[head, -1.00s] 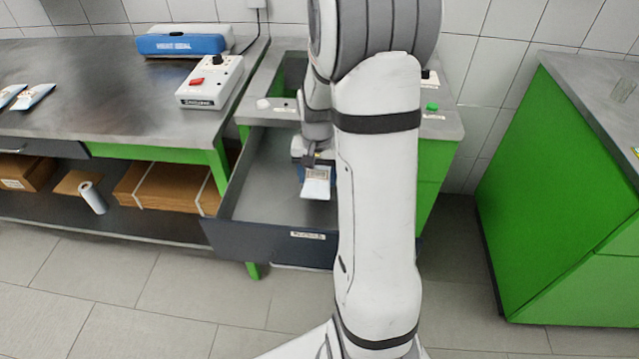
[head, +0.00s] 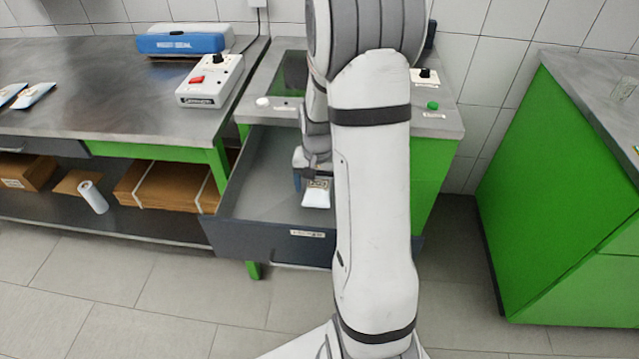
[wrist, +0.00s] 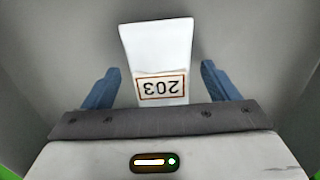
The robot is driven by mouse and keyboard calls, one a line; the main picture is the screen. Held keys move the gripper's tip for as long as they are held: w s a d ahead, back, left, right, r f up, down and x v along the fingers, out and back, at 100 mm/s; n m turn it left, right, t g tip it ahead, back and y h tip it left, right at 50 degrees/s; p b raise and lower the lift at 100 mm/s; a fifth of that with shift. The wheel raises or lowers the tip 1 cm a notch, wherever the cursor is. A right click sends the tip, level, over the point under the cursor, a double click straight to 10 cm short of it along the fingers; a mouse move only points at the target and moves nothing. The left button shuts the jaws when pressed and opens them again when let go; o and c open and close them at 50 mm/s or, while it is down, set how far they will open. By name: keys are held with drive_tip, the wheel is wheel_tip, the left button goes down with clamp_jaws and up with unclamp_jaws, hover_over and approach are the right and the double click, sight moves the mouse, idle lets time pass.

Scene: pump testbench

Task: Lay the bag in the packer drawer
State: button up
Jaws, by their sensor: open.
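A small white bag (wrist: 158,45) with a label reading 203 lies between the spread fingers of my gripper (wrist: 156,85) in the wrist view. Gaps show on both sides of the bag, so the fingers do not touch it. In the head view the bag (head: 316,196) is inside the pulled-out packer drawer (head: 262,240), on or very near its grey floor. My gripper (head: 312,178) is at the bag's far end in the drawer, partly hidden by my arm. My arm also hides the drawer's right part.
The packer top (head: 440,122) with a green button is behind the drawer. A bench (head: 110,85) at left holds a control box (head: 210,82), a blue sealer (head: 184,40) and other bags (head: 33,95). A green cabinet (head: 535,190) stands at right. The drawer's left part is empty.

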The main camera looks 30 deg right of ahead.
sight(318, 188)
wheel_tip(318, 188, up, 12)
drive_tip(key=p, duration=0.2)
drive_tip(key=s+a+r+n+t, duration=0.1)
drive_tip(key=s+a+r+n, duration=0.2)
drive_tip(key=s+a, duration=0.3)
drive_tip(key=s+a+r+n+t, duration=0.1)
drive_tip(key=s+a+r+n, duration=0.2)
drive_tip(key=s+a, duration=0.3)
drive_tip(key=s, duration=0.4)
drive_tip(key=shift+s+a+r+n, duration=0.15)
drive_tip(key=shift+s+a+n, duration=0.05)
drive_tip(key=shift+a+n, duration=0.2)
drive_tip(key=shift+r, duration=0.1)
wheel_tip(318, 188, up, 7)
drive_tip(key=p, duration=0.6)
drive_tip(key=shift+s+t, duration=0.15)
drive_tip(key=shift+t, duration=0.15)
drive_tip(key=shift+r, duration=0.1)
drive_tip(key=shift+c, duration=0.3)
